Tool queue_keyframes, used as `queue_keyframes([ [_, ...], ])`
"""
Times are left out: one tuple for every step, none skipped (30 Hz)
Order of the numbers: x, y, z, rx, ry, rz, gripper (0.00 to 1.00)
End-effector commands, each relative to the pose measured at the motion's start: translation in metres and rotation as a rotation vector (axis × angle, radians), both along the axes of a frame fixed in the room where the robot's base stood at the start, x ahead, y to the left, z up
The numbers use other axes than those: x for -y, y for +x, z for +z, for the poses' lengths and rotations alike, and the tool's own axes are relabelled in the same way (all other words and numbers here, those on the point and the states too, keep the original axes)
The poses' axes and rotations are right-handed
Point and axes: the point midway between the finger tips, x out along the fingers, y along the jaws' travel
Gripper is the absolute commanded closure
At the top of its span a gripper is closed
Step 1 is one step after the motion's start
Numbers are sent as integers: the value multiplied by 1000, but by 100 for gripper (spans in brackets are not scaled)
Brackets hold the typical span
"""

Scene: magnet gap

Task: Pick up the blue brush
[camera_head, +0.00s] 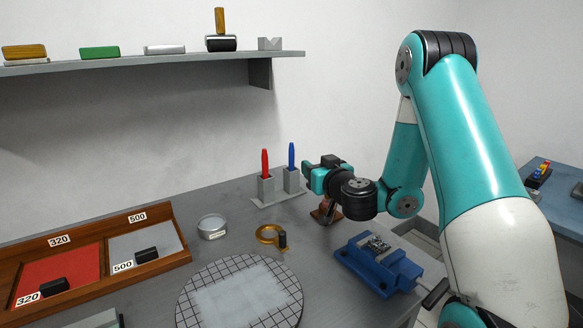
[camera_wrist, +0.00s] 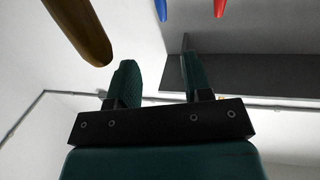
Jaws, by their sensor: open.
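The blue brush (camera_head: 291,156) stands upright in the right grey holder block (camera_head: 291,181) on the table. Its lower part is hidden in the block. A blue tip, which looks like the same brush (camera_wrist: 162,9), shows at the top edge of the wrist view. My gripper (camera_head: 306,172) is just right of the blue brush in the head view, pointing left. In the wrist view my gripper (camera_wrist: 160,78) has its two fingers apart with nothing between them.
A red brush (camera_head: 265,163) stands in the left holder block. A brown handle-like thing (camera_wrist: 80,28) hangs close in the wrist view. A magnifier (camera_head: 268,235), a round tin (camera_head: 212,228) and a blue vise (camera_head: 377,267) lie nearer. A wall shelf (camera_head: 150,58) is above.

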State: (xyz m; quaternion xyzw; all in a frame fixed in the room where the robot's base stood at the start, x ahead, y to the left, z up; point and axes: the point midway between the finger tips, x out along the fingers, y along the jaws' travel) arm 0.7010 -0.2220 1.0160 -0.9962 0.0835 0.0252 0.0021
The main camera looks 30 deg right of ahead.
Motion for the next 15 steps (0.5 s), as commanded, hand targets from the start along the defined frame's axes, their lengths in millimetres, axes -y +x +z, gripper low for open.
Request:
queue_keyframes([
  [0, 8, 8, -2, 1, 2, 55],
  [1, 12, 8, -2, 1, 3, 55],
  [2, 17, 8, -2, 1, 3, 55],
  [2, 20, 9, -2, 2, 4, 55],
  [3, 24, 8, -2, 2, 4, 55],
  [3, 28, 8, -2, 2, 4, 55],
  [4, 31, 8, -2, 2, 4, 55],
  [4, 34, 8, -2, 2, 4, 55],
  [5, 38, 7, -2, 2, 4, 55],
  [5, 41, 7, -2, 2, 4, 55],
  [5, 45, 8, 0, -1, 5, 55],
  [6, 49, 7, -1, -1, 6, 55],
  [6, 53, 7, -1, -1, 6, 55],
  [7, 56, 7, -1, -1, 6, 55],
  [7, 60, 7, -1, -2, 6, 55],
])
